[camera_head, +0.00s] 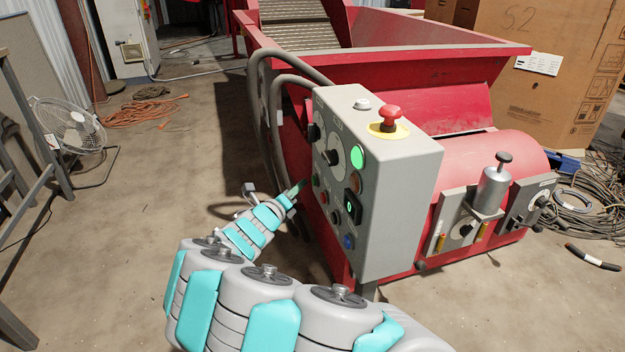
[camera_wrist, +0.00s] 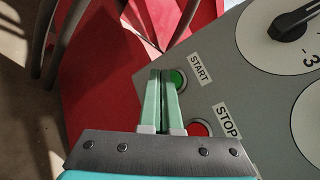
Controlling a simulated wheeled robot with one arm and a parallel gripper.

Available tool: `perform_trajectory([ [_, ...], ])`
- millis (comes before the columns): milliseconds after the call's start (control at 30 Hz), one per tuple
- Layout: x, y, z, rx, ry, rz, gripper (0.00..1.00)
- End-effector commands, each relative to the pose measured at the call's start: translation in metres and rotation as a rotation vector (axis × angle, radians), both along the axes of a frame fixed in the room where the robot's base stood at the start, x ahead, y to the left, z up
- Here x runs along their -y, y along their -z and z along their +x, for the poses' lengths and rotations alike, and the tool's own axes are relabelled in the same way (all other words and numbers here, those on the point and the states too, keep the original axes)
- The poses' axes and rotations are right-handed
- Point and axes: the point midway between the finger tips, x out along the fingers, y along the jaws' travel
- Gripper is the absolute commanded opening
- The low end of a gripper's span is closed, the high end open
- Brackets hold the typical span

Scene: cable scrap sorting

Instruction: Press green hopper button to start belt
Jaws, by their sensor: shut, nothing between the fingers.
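The grey control box (camera_head: 385,185) stands on the front of the red hopper (camera_head: 440,75). In the wrist view, a green button (camera_wrist: 178,80) labelled START is on the box's grey face (camera_wrist: 235,75). A red button (camera_wrist: 199,130) labelled STOP is beside it. My gripper (camera_wrist: 163,75) is shut and empty, its pale green fingertips just left of the START button and overlapping its left edge. I cannot tell whether they touch it. In the head view, my gripper (camera_head: 298,187) points at the box's left side, close to its small buttons.
A red mushroom button (camera_head: 389,117) on a yellow disc tops the box. Grey hoses (camera_head: 262,95) curve along the box's left. A fan (camera_head: 70,125) and orange cable (camera_head: 140,112) lie left; cable scraps (camera_head: 580,215) lie right.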

Motion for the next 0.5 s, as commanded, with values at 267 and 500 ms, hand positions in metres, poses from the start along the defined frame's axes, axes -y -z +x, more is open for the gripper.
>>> perform_trajectory([
  [267, -0.005, -0.002, -0.001, 0.001, -0.001, 0.0, 0.0],
  [500, -0.024, -0.003, -0.007, -0.003, -0.001, -0.001, 0.0],
])
